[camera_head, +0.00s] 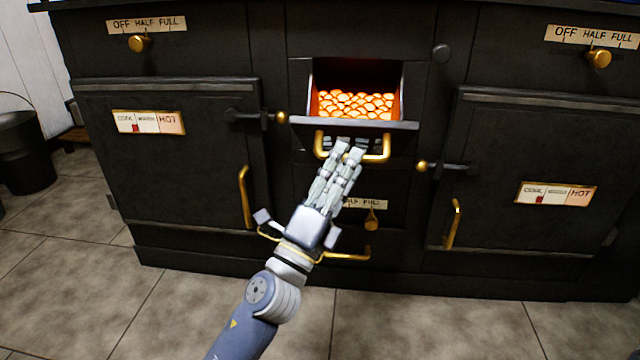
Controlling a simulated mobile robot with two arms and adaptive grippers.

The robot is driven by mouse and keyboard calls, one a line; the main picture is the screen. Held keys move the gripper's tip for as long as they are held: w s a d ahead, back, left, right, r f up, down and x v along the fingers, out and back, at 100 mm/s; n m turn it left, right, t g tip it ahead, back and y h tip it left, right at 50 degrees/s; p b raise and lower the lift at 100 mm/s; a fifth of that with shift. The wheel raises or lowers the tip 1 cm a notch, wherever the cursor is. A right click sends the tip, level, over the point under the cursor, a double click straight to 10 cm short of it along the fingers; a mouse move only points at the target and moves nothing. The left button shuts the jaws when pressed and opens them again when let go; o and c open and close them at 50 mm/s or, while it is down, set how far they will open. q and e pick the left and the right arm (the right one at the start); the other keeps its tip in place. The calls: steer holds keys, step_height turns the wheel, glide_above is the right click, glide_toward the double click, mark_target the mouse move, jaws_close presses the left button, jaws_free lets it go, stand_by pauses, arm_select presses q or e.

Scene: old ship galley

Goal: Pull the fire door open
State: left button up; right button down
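The fire door (400,126) is a small dark flap in the middle of the black range. It is tipped outward from the top, and the opening above it shows glowing coals (355,104). A brass bar handle (384,153) crosses its front. My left gripper (348,150) reaches up from below, with its fingertips over the middle of this handle. The fingers look close together and hide part of the bar. I cannot tell whether they are closed around it. My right gripper is not in view.
Large oven doors stand left (170,150) and right (540,160), both shut, with brass handles. Below the fire door are a brass knob (371,222) and a low brass rail (352,254). A dark bucket (25,155) stands at far left. The tiled floor in front is clear.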

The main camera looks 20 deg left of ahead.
arm_select(q)
steer(key=s+a, duration=0.1)
steer(key=s, duration=0.7)
steer(key=shift+s+a+r, duration=0.3)
steer(key=shift+s, duration=0.1)
